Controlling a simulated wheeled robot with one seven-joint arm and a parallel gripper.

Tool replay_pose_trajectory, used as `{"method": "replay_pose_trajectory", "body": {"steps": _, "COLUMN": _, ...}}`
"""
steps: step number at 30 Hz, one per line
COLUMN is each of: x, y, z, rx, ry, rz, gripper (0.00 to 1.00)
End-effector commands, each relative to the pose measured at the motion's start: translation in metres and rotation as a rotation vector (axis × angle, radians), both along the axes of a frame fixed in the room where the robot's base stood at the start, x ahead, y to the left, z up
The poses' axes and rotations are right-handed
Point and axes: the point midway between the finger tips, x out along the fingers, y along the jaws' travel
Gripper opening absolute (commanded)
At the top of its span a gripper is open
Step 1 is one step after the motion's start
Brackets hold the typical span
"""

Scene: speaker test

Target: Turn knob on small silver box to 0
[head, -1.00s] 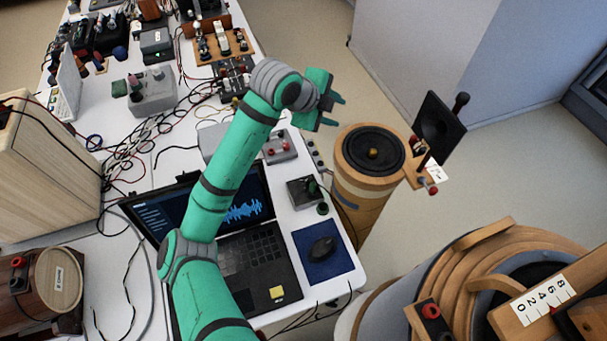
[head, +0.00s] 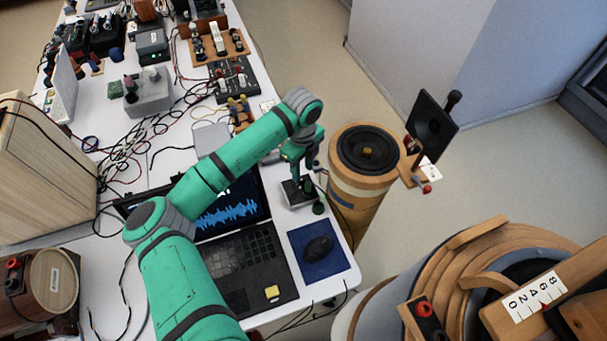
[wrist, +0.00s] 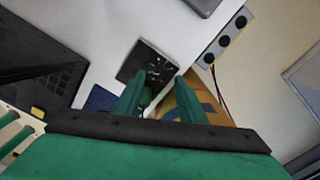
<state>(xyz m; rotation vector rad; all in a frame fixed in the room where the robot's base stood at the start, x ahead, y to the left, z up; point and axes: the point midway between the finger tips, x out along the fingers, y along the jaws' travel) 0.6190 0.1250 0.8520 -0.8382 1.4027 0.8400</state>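In the wrist view the box's dark face (wrist: 150,60) has white marks too small to read, so I cannot tell the knob's setting. My gripper (head: 303,177) points down just above and behind the box. In the wrist view its two fingers (wrist: 161,101) are apart with nothing gripped; the knob shows partly behind the left finger.
An open laptop (head: 244,262) lies left of the box. A mouse (head: 318,246) rests on a blue mat (head: 337,265) in front. A round wooden speaker (head: 364,185) stands beside the table's right edge. Cables and several devices crowd the back of the table.

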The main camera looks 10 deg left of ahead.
Motion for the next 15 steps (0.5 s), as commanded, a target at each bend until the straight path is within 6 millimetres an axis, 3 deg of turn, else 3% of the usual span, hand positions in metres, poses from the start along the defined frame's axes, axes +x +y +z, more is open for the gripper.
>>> {"method": "replay_pose_trajectory", "body": {"steps": 6, "x": 0.000, "y": 0.000, "z": -0.027, "rx": 0.000, "ry": 0.001, "rz": 0.001, "gripper": 0.37}}
{"method": "replay_pose_trajectory", "body": {"steps": 15, "x": 0.000, "y": -0.001, "z": -0.035, "rx": 0.000, "ry": -0.001, "rz": -0.001, "gripper": 0.37}}
